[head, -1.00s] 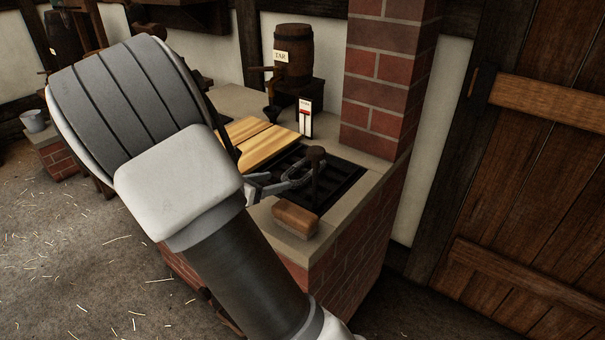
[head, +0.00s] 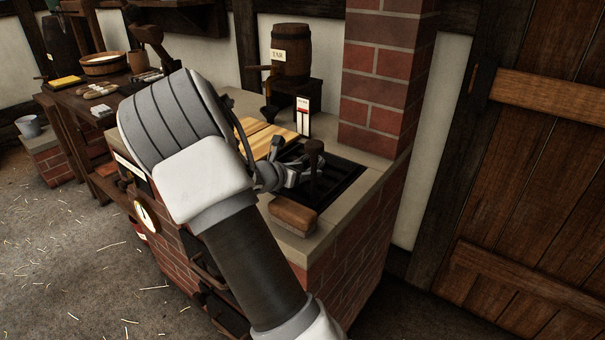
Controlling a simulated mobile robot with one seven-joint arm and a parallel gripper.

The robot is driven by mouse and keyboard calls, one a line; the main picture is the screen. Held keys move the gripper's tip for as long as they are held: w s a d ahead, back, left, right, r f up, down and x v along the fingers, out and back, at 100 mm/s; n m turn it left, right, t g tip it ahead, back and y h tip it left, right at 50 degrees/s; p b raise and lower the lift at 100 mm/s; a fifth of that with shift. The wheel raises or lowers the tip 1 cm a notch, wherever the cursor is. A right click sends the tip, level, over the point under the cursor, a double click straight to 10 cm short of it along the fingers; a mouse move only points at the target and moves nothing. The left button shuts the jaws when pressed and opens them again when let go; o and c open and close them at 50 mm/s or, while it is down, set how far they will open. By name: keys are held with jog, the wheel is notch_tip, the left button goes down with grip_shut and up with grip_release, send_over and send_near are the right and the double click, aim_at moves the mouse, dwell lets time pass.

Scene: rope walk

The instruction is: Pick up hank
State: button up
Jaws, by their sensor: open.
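My gripper (head: 300,172) is open over the dark grate (head: 345,185) in the brick hearth top, close beside an upright dark knobbed post (head: 313,162). I see nothing clearly between its fingers, and my forearm and wrist cover part of the hearth. I cannot pick out a hank with certainty. A small pale bundle (head: 99,91) lies on the dark bench at the left, too small to tell what it is.
A brown wooden block (head: 293,214) sits on the hearth's front edge. A labelled barrel (head: 290,55) is at the back; a brick pillar (head: 382,80) rises at right.

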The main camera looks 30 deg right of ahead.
jog(key=shift+w+d+f, duration=0.25)
jog(key=shift+d+f, duration=0.05)
jog(key=shift+d, duration=0.25)
jog(key=shift+c, duration=0.3)
grip_shut()
jog(key=shift+r, duration=0.1)
